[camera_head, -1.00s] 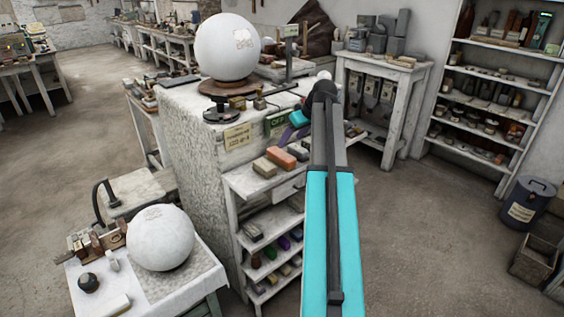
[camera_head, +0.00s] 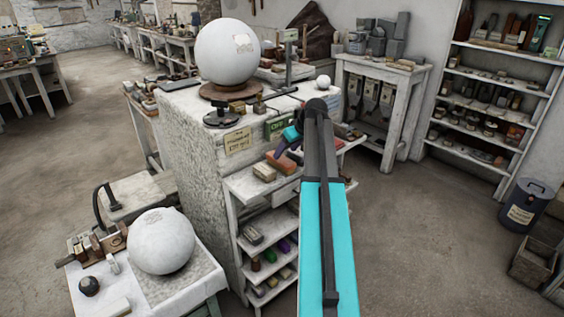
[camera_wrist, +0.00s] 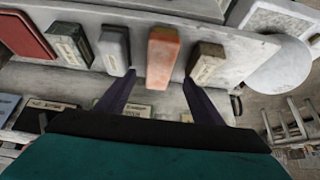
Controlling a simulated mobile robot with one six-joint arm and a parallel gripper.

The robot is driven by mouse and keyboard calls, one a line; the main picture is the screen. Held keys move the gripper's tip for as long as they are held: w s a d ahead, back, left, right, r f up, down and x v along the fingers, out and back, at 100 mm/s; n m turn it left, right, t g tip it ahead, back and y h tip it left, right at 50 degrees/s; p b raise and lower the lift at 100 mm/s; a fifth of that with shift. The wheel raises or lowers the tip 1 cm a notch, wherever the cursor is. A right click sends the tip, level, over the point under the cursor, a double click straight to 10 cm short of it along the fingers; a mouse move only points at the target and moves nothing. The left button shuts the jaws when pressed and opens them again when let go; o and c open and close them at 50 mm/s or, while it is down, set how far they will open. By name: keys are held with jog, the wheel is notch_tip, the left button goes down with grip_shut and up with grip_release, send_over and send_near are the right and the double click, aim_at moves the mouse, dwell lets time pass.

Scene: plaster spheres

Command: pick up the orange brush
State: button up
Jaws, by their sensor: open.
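The orange brush (camera_wrist: 162,58) is a block-like thing in a row on a pale shelf in the wrist view. It also shows on the top ledge of the white shelf unit in the head view (camera_head: 280,163). My gripper (camera_wrist: 159,78) is open, its dark purple fingertips apart on either side of the brush's near end in the picture. Whether they touch the brush or are at its height, I cannot tell. In the head view my gripper (camera_head: 285,147) is over the brush and hides part of it.
A grey block (camera_wrist: 114,48) lies just left of the brush and a brown, light-fronted block (camera_wrist: 207,62) just right. A red block (camera_wrist: 26,35) is further left. A white sphere (camera_wrist: 283,63) is at the right. Another large sphere (camera_head: 228,49) stands on the plaster block.

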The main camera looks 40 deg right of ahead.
aim_at(282, 158)
jog(key=shift+x, duration=1.3)
jog(key=shift+f+p, duration=0.1)
jog(key=shift+p, duration=0.2)
jog(key=shift+p+x, duration=1.1)
jog(key=shift+x, duration=1.45)
jog(key=shift+s, duration=0.2)
jog(key=c, duration=1.2)
